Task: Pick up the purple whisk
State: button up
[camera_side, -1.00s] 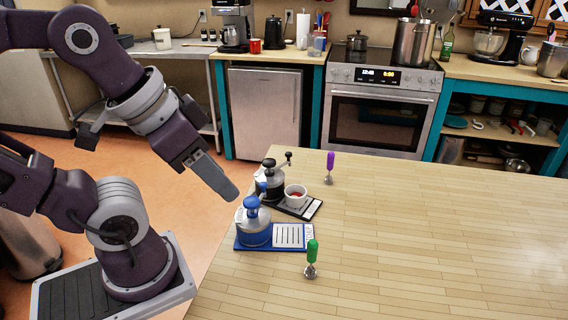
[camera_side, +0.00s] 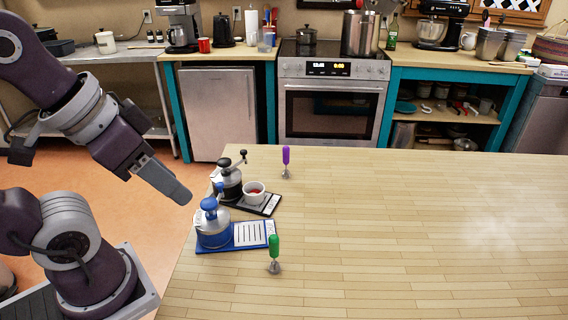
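The purple whisk (camera_side: 286,160) has a purple handle and a small metal head. My gripper (camera_side: 182,194) is left of the table objects, in the air near the table's left edge, well apart from the whisk. Its fingers show from the side as one grey block, so I cannot see whether there is a gap between them. I see nothing held in it.
A black grinder (camera_side: 229,182) and a white bowl (camera_side: 254,196) with red contents stand on a dark board. A blue grinder (camera_side: 212,228) stands on a blue board (camera_side: 254,236). A green whisk (camera_side: 274,252) stands in front. The table's right side is clear.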

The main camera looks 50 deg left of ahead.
dwell(0.3)
jog(key=shift+o, duration=0.5)
jog(key=w+a+r+m+g, duration=0.1)
jog(key=w+r+m, duration=0.25)
jog(key=w, duration=0.55)
jog(key=m+g, duration=0.4)
jog(key=m, duration=0.9)
send_over(286, 163)
notch_tip(286, 163, down, 14)
jog(key=f, duration=0.2)
jog(key=f+m, duration=0.1)
jog(key=shift+w+a+g, duration=0.3)
notch_tip(286, 163, down, 6)
jog(key=shift+a+f, duration=0.1)
jog(key=shift+f, duration=0.15)
grip_shut()
